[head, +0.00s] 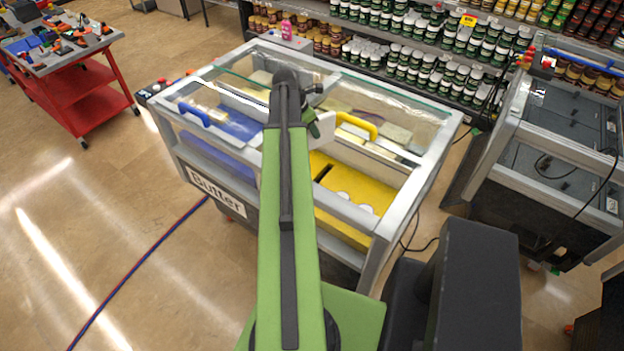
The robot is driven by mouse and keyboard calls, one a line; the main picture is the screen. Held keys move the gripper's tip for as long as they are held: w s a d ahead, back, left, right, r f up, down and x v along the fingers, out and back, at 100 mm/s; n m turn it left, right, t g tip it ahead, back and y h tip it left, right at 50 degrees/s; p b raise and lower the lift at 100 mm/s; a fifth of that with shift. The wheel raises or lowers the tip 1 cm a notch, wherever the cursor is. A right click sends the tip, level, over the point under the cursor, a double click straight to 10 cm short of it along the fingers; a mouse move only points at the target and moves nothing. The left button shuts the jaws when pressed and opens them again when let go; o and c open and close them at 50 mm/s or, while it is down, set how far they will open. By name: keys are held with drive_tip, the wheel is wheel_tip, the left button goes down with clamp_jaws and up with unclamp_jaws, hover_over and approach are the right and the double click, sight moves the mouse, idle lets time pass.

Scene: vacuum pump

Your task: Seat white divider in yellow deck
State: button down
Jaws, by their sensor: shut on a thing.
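The yellow deck (348,180) lies inside the right half of the framed machine. It has a dark slot (322,173) and pale round spots to the right of it. My gripper (319,128) is at the far end of my green arm, above the back edge of the deck, and is partly hidden by the arm. A white upright piece, seemingly the white divider (328,126), shows at the gripper, which is shut on it. The piece is behind the slot in the picture and apart from it. Its lower end is hard to make out.
A yellow handle (357,125) is just right of the gripper. The frame's front rail (345,222) and glass top surround the deck. A blue section with a blue handle (194,114) is at left. Another machine (545,160) stands at right.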

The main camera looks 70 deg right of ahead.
wheel_tip(320, 180, down, 21)
drive_tip(key=b, duration=1.9)
drive_tip(key=c, duration=1.7)
unclamp_jaws()
drive_tip(key=o, duration=0.4)
drive_tip(key=shift+r, duration=0.1)
drive_tip(key=shift+o, duration=0.2)
drive_tip(key=shift+r, duration=0.1)
drive_tip(key=p+v, duration=0.3)
drive_tip(key=v, duration=0.1)
drive_tip(key=p+v, duration=0.8)
drive_tip(key=shift+s+d+r, duration=0.15)
drive_tip(key=shift+s+d, duration=0.05)
drive_tip(key=shift+s, duration=0.1)
drive_tip(key=shift+w+a+r+p, duration=0.2)
drive_tip(key=shift+a+r+p, duration=0.1)
drive_tip(key=shift+p, duration=0.15)
drive_tip(key=shift+d, duration=0.1)
